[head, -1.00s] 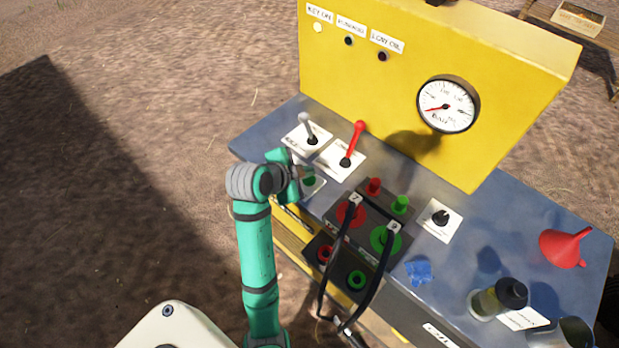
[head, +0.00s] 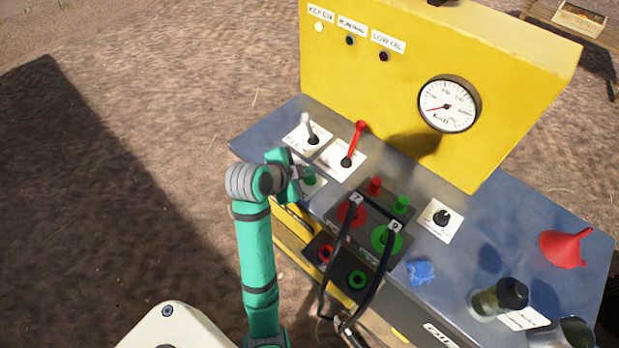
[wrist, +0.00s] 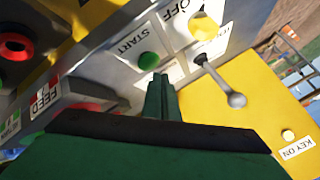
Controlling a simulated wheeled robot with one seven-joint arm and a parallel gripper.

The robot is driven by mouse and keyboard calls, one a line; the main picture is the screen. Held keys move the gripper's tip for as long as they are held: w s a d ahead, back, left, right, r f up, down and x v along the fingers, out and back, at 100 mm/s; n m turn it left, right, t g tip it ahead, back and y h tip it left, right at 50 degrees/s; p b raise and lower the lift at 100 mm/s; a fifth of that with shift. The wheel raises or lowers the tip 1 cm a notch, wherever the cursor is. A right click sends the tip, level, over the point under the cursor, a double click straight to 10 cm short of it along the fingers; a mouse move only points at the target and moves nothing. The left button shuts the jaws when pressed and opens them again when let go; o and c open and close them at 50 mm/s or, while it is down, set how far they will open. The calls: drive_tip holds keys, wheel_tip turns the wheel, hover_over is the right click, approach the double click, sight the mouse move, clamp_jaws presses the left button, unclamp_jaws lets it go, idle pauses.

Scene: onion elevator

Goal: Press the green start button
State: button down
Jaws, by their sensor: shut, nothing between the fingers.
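The green start button (wrist: 148,61) sits on a pale plate marked START in the wrist view. My gripper (wrist: 160,77) is shut and empty, with its green fingertips together just beside the button's lower edge in that picture. I cannot tell whether they touch it. In the head view my gripper (head: 304,174) is over the left part of the blue-grey console top (head: 480,228). There the gripper partly covers the start button's plate (head: 316,186).
A grey-knobbed lever (head: 308,128) and a red lever (head: 357,142) stand close behind the gripper. A yellow panel (head: 400,75) with a gauge (head: 447,105) rises at the back. Red and green controls and black hoses (head: 377,280) are to the right, with a red funnel (head: 565,248) farther right.

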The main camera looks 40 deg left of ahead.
drive_tip(key=shift+w+d+f, duration=0.1)
drive_tip(key=shift+f, duration=0.05)
drive_tip(key=shift+w+f, duration=0.1)
drive_tip(key=shift+f, duration=0.2)
drive_tip(key=shift+w+d, duration=0.1)
idle(0.4)
drive_tip(key=shift+s+a+f, duration=0.2)
drive_tip(key=shift+f, duration=0.05)
drive_tip(key=shift+w+d+f, duration=0.15)
drive_tip(key=shift+f, duration=0.15)
idle(0.6)
drive_tip(key=shift+r, duration=0.65)
drive_tip(key=shift+s+a+r, duration=0.25)
drive_tip(key=shift+s+r, duration=0.05)
drive_tip(key=shift+r, duration=0.05)
